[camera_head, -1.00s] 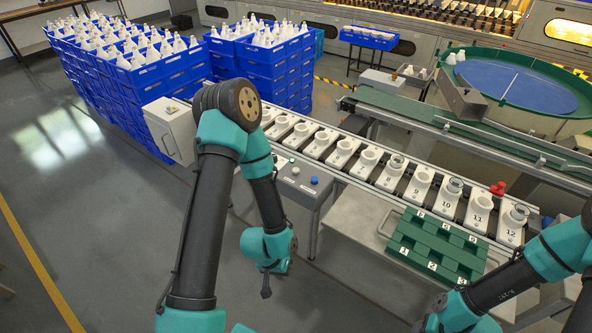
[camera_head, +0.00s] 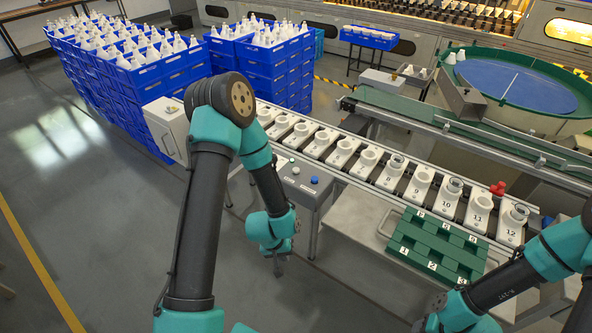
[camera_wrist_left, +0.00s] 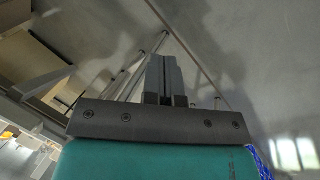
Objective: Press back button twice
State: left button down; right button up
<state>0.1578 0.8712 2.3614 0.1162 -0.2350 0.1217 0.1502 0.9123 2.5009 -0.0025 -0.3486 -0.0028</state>
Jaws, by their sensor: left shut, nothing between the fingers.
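A grey control box (camera_head: 305,187) stands at the near side of the conveyor, with a white button (camera_head: 295,170) and a blue button (camera_head: 314,180) on its top. I cannot tell from its look which one is the back button. My left gripper (camera_head: 279,268) points down over the floor, in front of the box in the picture and apart from the buttons. In the left wrist view its fingers (camera_wrist_left: 163,78) are together and empty.
Numbered white holders (camera_head: 421,184) line the conveyor right of the box. A green block tray (camera_head: 437,243) rests on a grey table (camera_head: 354,228). Blue crates (camera_head: 277,72) are stacked behind my left arm. The floor left of the arm is clear.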

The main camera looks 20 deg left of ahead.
pick_arm(q)
jog(key=w+a+r+n+t, duration=0.1)
jog(key=w+a+r+n, duration=0.1)
jog(key=w, duration=0.3)
jog(key=w+a+r+n, duration=0.1)
jog(key=w+r+n, duration=0.15)
jog(key=w, duration=0.25)
notch_tip(320, 180, up, 18)
jog(key=r+n+t+h, duration=0.15)
jog(key=n+t, duration=0.35)
jog(key=n, duration=0.6)
send_over(296, 170)
jog(key=f, duration=0.1)
jog(key=shift+d, duration=0.1)
jog(key=shift+f, duration=0.2)
jog(key=shift+f, duration=4.25)
jog(key=shift+s, duration=0.1)
jog(key=shift+f, duration=0.4)
